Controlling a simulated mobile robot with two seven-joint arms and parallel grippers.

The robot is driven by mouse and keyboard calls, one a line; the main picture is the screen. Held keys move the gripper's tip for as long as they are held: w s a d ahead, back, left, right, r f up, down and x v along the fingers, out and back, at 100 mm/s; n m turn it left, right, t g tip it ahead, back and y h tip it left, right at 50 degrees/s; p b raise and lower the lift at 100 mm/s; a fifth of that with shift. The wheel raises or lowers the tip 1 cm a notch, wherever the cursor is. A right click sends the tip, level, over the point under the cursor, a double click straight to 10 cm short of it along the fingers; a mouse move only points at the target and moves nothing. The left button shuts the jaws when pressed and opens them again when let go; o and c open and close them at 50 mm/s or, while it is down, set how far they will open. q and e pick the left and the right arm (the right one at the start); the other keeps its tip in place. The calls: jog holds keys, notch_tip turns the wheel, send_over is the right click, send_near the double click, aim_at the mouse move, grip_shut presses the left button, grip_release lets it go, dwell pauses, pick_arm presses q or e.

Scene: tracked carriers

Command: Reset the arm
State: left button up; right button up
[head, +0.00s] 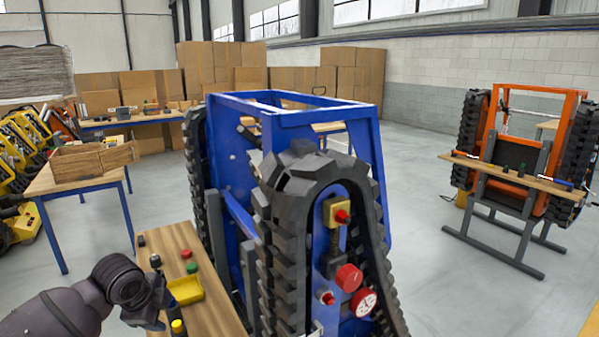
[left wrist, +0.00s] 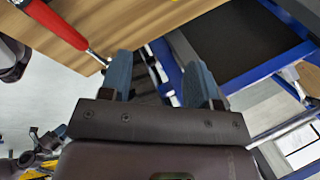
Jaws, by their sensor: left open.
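My left arm comes in from the lower left in the head view, and its gripper (head: 163,316) is low beside the wooden shelf (head: 208,312), partly cut off by the lower edge. In the left wrist view, the two blue-grey fingers of my left gripper (left wrist: 162,75) stand apart with nothing held between them. A red-handled tool (left wrist: 58,24) with a metal shaft lies on the wood near the left finger. The blue tracked carrier (head: 249,142) stands upright just right of the gripper. My right gripper is not in view.
The shelf holds a yellow tray (head: 186,290), a green knob (head: 191,267) and small dark pieces. A wooden crate (head: 90,160) sits on a table at left. An orange tracked carrier (head: 563,140) stands at right. Grey floor (head: 440,285) is open between the carriers.

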pick_arm(q)
jog(key=s+d+f+n+t+h, duration=0.25)
jog(key=d+n+t, duration=0.25)
jog(key=n+t, duration=0.4)
jog(key=s+a+f+n+g+y, duration=0.1)
jog(key=s+f+n+y, duration=0.1)
jog(key=s+f, duration=0.6)
jog(key=s+a+f+n+g+y, duration=0.1)
jog(key=s+f+n, duration=0.4)
jog(key=s, duration=1.1)
notch_tip(320, 180, down, 4)
jog(key=shift+s+a+r+n+y+b, duration=0.2)
jog(key=shift+n+y+b, duration=0.1)
jog(key=shift+y+b, duration=0.1)
